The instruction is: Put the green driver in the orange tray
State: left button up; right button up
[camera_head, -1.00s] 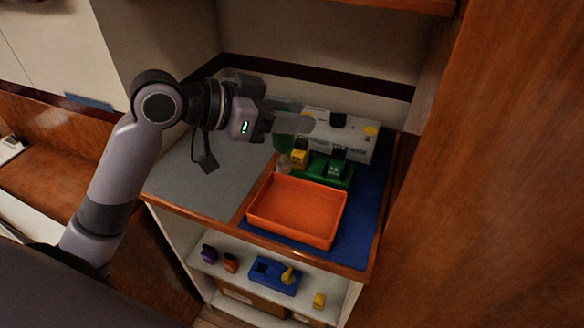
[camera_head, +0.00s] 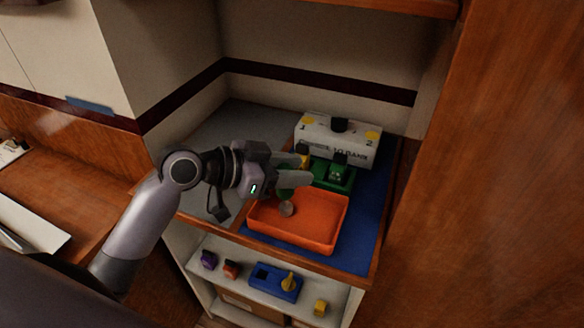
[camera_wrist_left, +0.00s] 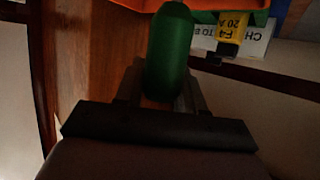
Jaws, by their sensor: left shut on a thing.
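My left gripper (camera_head: 291,180) is shut on the green driver (camera_head: 286,193), mostly hidden behind the fingers in the head view. The driver's round grey end (camera_head: 286,208) shows below the fingers, in front of the left part of the orange tray (camera_head: 318,238). In the left wrist view the driver's green handle (camera_wrist_left: 168,50) stands between the fingers, its upper end beside the orange tray (camera_wrist_left: 215,12). The tray looks empty on the blue mat. I cannot tell the driver's height above the tray. My right gripper is not in view.
A green block holder (camera_head: 335,178) and a white box (camera_head: 352,146) with numbered labels stand behind the tray. A yellow breaker (camera_wrist_left: 229,28) shows in the left wrist view. The shelf below holds a blue block (camera_head: 275,282) and small coloured pieces. The cabinet side (camera_head: 490,170) is at right.

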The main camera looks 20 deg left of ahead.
pick_arm(q)
jog(key=shift+f, duration=0.15)
jog(key=o, duration=1.1)
jog(key=shift+c, duration=0.2)
jog(key=shift+s+a+r, duration=0.1)
jog(key=shift+r, duration=0.1)
jog(key=b+v, duration=0.1)
jog(key=v, duration=1)
jog(key=shift+s+a+r, duration=0.2)
jog(key=shift+s+r, duration=0.05)
